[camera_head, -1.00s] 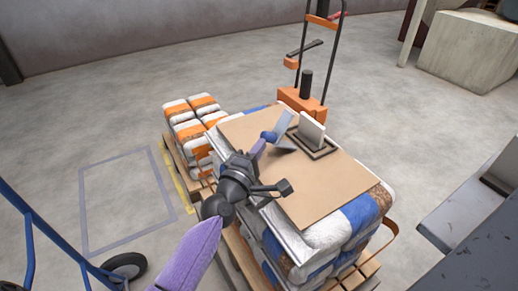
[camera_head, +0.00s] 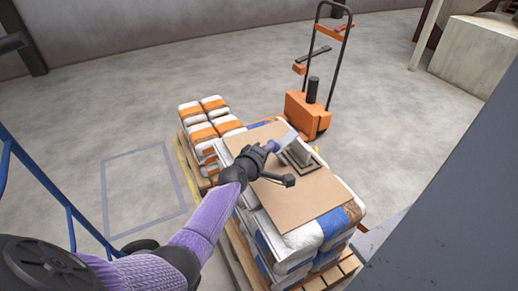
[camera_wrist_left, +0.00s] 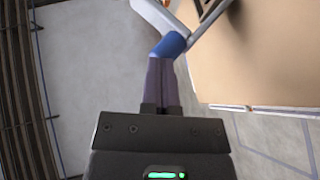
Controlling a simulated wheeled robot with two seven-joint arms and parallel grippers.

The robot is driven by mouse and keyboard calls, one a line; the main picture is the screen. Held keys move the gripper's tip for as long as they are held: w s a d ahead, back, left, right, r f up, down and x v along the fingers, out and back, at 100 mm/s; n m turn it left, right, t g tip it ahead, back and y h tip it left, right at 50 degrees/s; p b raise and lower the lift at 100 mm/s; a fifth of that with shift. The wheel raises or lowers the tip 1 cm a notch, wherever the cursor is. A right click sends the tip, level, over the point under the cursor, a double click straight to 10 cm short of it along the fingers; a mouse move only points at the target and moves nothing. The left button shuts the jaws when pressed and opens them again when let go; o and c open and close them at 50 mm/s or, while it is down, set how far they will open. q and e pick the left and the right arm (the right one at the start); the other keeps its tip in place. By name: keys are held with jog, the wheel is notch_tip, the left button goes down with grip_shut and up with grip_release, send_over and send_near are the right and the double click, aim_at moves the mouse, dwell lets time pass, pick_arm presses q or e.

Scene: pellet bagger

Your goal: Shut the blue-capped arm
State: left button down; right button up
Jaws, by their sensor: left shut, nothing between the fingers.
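The blue-capped arm (camera_head: 287,137) is a pale lever on a dark hinged base (camera_head: 302,155) on the brown cardboard sheet (camera_head: 315,193). Its blue cap (camera_head: 273,146) is at the near left end. In the left wrist view the blue cap (camera_wrist_left: 170,46) is just beyond my left fingertips, with pale plates spreading beyond it. My left gripper (camera_head: 269,148) is shut and empty, its tips at the cap; the wrist view shows the closed fingers (camera_wrist_left: 164,62) touching or nearly touching it. Whether the arm is fully down is unclear. My right gripper is out of view.
The sheet lies on blue-and-white bags (camera_head: 300,240) on a pallet (camera_head: 345,264). Orange-and-white bags (camera_head: 207,125) are stacked behind. An orange pallet truck (camera_head: 308,113) stands beyond. A blue frame (camera_head: 45,180) is at left, a grey panel (camera_head: 450,170) at right. Floor at left is clear.

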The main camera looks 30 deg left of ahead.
aim_at(295, 132)
pick_arm(q)
jog(key=shift+m+g, duration=0.4)
jog(key=shift+g, duration=0.4)
jog(key=w+p, duration=0.1)
jog(key=w+d+r, duration=0.1)
jog(key=w+d+r+p, duration=0.1)
jog(key=shift+w+p, duration=0.35)
jog(key=shift+w+d, duration=0.4)
jog(key=shift+w, duration=0.2)
jog(key=shift+w+d+b, duration=0.2)
jog(key=shift+w+b, duration=0.15)
jog(key=shift+b, duration=0.1)
jog(key=shift+w+d+r, duration=0.1)
jog(key=shift+w, duration=0.1)
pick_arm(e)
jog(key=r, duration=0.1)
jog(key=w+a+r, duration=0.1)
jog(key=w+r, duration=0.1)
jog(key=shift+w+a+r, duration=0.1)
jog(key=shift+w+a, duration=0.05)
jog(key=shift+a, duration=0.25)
pick_arm(q)
jog(key=shift+r, duration=0.15)
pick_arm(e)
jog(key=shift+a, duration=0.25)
